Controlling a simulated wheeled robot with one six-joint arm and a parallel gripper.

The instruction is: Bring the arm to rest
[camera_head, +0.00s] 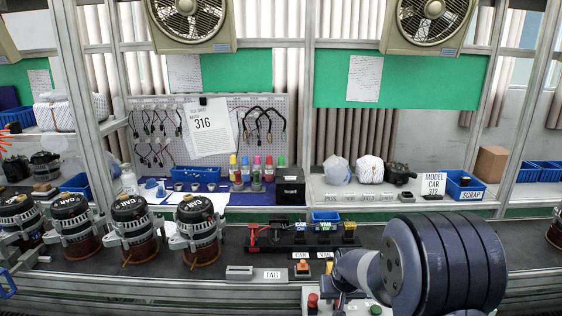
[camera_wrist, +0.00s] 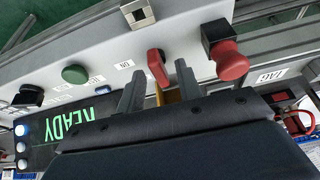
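My gripper (camera_wrist: 158,70) shows in the wrist view with its two dark fingers apart. A red rotary switch (camera_wrist: 156,66) on a pale control panel (camera_wrist: 190,30) appears in the gap by the fingertips; whether they touch it I cannot tell. Nothing is clearly held. In the head view my arm (camera_head: 445,265) fills the lower right, bent over the panel, and hides the gripper.
The panel carries a red mushroom button (camera_wrist: 226,58), a green button (camera_wrist: 75,74) and a display (camera_wrist: 72,120) reading READY. Several alternators (camera_head: 197,230) stand on the conveyor at left. A black fixture (camera_head: 300,237) is behind the panel.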

